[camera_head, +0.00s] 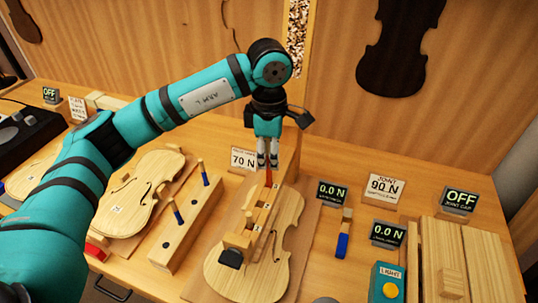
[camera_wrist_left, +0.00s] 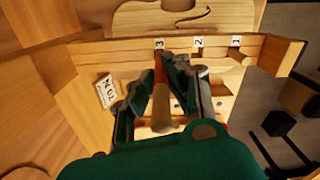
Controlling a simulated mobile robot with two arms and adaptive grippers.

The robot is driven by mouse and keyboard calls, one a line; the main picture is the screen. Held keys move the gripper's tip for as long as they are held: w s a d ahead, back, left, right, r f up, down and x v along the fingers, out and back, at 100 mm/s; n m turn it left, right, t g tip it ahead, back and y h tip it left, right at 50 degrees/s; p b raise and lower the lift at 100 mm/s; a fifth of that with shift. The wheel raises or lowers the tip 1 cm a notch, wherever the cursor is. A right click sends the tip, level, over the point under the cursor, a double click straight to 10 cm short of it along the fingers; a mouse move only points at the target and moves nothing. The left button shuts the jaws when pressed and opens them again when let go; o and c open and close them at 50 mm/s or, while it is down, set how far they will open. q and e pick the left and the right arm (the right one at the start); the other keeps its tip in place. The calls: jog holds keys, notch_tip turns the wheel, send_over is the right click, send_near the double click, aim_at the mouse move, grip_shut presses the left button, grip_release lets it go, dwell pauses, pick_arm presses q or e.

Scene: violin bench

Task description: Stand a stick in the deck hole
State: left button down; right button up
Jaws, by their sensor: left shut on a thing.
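My left gripper (camera_head: 267,162) is shut on a stick with a red section (camera_head: 269,177) and points downward. In the left wrist view the stick (camera_wrist_left: 162,115) has a pale wooden part and a red part, running between the fingers towards the label 3. Under the gripper is a wooden deck-like bar (camera_head: 262,215) with small labels, over a pale violin plate (camera_head: 285,245). In the left wrist view, labels 3, 2 and 1 show along a wooden ledge (camera_wrist_left: 270,45). I cannot tell whether the stick's lower end touches the bar or enters a hole. My right gripper is not in view.
Small displays (camera_head: 332,194), a teal box (camera_head: 385,283) and a wooden panel (camera_head: 470,260) occupy the right side.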

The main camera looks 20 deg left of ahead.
aim_at(269, 187)
pick_arm(q)
jog(key=shift+f+b, duration=2.95)
jog(key=shift+f, duration=0.5)
jog(key=shift+r, duration=0.1)
notch_tip(269, 187, up, 9)
jog(key=p, duration=0.5)
dwell(0.8)
jog(key=shift+b, duration=0.65)
dwell(1.6)
jog(key=shift+f+b, duration=0.35)
jog(key=shift+f, duration=0.15)
